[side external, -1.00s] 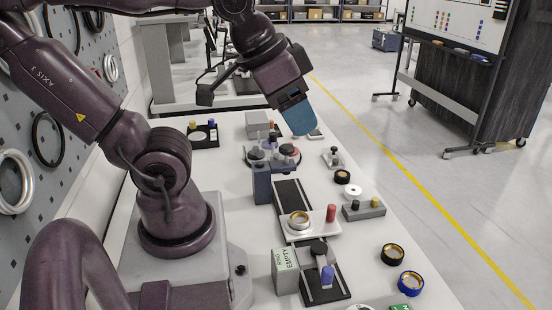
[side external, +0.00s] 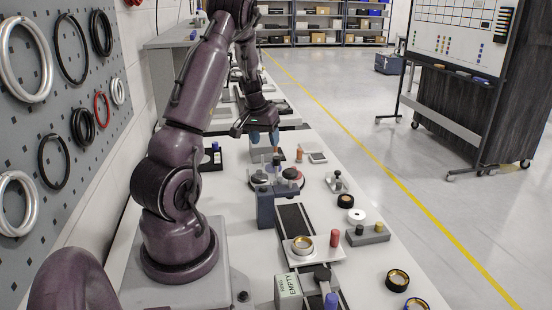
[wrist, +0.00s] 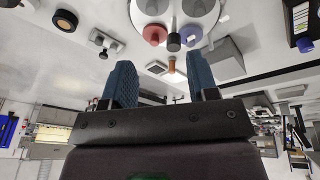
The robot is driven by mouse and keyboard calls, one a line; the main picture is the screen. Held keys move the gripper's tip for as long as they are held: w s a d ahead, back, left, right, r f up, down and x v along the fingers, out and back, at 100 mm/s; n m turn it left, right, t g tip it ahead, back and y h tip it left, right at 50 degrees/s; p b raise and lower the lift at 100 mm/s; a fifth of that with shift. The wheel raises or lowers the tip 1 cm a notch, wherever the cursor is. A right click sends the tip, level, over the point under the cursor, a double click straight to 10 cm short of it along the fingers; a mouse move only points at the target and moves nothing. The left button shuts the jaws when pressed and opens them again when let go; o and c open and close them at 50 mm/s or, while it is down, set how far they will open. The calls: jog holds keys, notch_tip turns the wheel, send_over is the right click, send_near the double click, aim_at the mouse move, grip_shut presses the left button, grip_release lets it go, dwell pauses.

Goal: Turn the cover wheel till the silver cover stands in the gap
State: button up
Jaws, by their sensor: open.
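The fixture with round wheels (side external: 290,177) stands beyond the blue-grey block, at the far part of the bench. In the wrist view two pale discs (wrist: 200,8) show at the top edge, partly cut off. A red knob (wrist: 155,35), a dark knob (wrist: 173,43) and a purple knob (wrist: 192,36) stand by them, with an orange peg (wrist: 172,66) nearer my fingers. I cannot tell which disc is the cover wheel, nor make out the silver cover or gap. My gripper (side external: 264,138) points down above the fixture's far side, its blue fingers (wrist: 160,85) apart and empty.
A grey box (wrist: 226,61) lies close to my right finger in the wrist view.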

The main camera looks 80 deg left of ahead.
aim_at(276, 158)
jog(key=w+a+r+m+y, duration=0.1)
jog(key=a+y, duration=0.1)
jog(key=a, duration=0.2)
jog(key=shift+m+t, duration=0.4)
jog(key=shift+m, duration=0.1)
jog(key=x, duration=1.2)
jog(key=shift+w+d+f, duration=0.2)
jog(key=shift+f, duration=0.1)
grip_shut()
